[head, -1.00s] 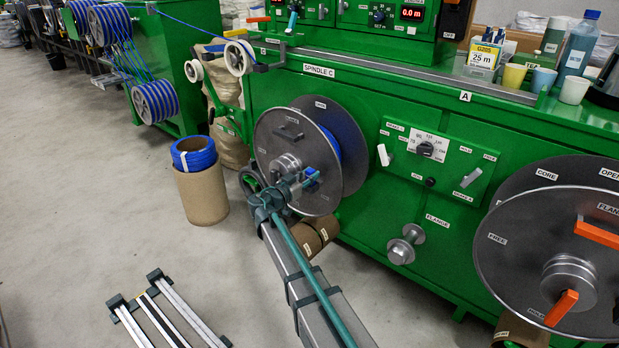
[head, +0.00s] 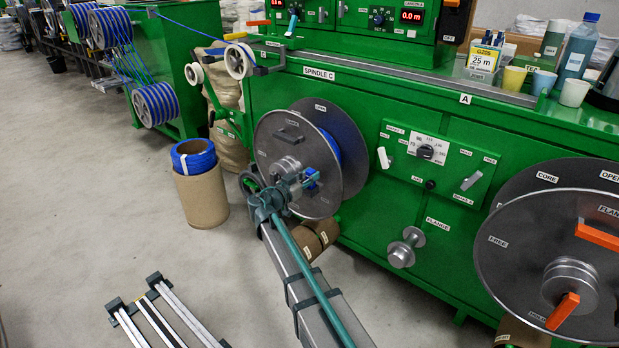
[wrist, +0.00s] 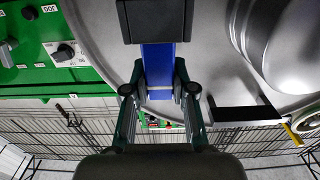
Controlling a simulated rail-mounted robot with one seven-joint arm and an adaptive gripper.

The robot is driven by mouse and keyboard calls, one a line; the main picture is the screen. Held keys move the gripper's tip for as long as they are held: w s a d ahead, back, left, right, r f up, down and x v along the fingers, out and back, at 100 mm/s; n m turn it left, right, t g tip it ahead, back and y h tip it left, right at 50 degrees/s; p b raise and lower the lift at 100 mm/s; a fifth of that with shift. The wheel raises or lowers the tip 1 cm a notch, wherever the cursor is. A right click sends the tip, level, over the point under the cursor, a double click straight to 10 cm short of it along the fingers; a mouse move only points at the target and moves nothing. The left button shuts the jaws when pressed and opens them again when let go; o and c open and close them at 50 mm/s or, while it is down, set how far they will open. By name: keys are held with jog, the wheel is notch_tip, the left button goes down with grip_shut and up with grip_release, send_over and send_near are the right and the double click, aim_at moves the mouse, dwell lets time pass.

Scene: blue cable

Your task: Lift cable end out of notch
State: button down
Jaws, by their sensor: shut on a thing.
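The blue cable is wound on a grey metal spool (head: 325,195) at the front of the green machine. In the wrist view, a flat blue cable end (wrist: 158,68) hangs from under a dark block (wrist: 155,20) down between my fingers. My gripper (wrist: 160,92) is shut on this blue piece, a finger on each side. In the head view, my gripper (head: 290,190) is at the spool's face, with a bit of blue (head: 312,181) beside it.
A knob panel (head: 430,160) is right of the spool. A larger reel (head: 530,255) with orange handles stands far right. A cardboard tube with blue cable (head: 202,195) stands on the floor at left. Metal rails (head: 165,315) lie in front. The floor at left is open.

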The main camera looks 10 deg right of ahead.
jog(key=shift+r, duration=0.3)
dwell(0.5)
jog(key=shift+r+p, duration=0.3)
jog(key=shift+r, duration=2.3)
